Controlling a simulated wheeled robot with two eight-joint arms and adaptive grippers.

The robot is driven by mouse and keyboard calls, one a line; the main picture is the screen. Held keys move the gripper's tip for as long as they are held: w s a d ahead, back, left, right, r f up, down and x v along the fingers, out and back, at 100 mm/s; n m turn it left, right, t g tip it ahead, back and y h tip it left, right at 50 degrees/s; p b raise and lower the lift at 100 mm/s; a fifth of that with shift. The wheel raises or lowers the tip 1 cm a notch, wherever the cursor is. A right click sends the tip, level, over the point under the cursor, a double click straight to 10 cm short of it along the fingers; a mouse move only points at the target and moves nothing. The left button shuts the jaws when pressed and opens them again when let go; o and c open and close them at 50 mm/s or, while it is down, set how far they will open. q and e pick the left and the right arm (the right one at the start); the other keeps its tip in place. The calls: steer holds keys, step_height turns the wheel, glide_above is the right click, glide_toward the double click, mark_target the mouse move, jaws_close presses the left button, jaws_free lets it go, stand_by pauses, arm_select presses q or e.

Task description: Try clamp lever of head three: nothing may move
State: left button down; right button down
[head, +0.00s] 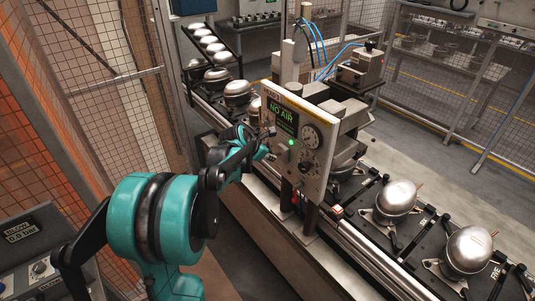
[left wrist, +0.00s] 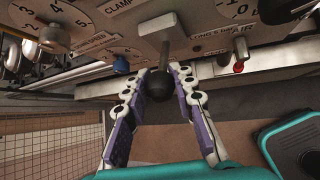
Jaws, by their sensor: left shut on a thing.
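The control panel (head: 312,175) stands at the line with a green-lit display (head: 283,114) that reads "NO AIR". In the left wrist view the panel face (left wrist: 100,20) fills the top. A lever with a grey shaft (left wrist: 157,55) and a black ball knob (left wrist: 158,88) hangs from it. My left gripper (left wrist: 158,74) is shut on the black ball knob, a finger on each side. In the head view my left gripper (head: 264,144) is small and at the panel's left edge. Whether this lever belongs to head three cannot be read. My right gripper is not in view.
A dial (left wrist: 40,20), a blue knob (left wrist: 121,65) and a red knob (left wrist: 238,66) are close around the lever. Silver compressors (head: 468,250) sit on pallets right of the panel. A mesh fence (head: 95,45) stands at left. A box reading 0.0 bar (head: 22,232) is lower left.

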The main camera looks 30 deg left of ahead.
arm_select(q)
steer(key=c, duration=1.2)
jaws_free()
steer(key=v, duration=1.2)
steer(key=s+d+f+m+b, duration=0.5)
steer(key=s+d+f+m, duration=0.2)
steer(key=m, duration=0.3)
steer(key=s+d+f+m+g+b, duration=0.1)
steer(key=s+d+f+m+b, duration=0.3)
steer(key=f+m, duration=0.5)
steer(key=s+d+f+m+b, duration=0.5)
steer(key=s+d+f+m, duration=0.3)
steer(key=m, duration=0.4)
steer(key=shift+s+d+f+g+b, duration=0.1)
steer(key=shift+s+d+g+b, duration=0.05)
steer(key=shift+s+d, duration=0.35)
steer(key=shift+s+d+g+b, duration=0.15)
steer(key=shift+s+d, duration=0.15)
steer(key=shift+d, duration=0.35)
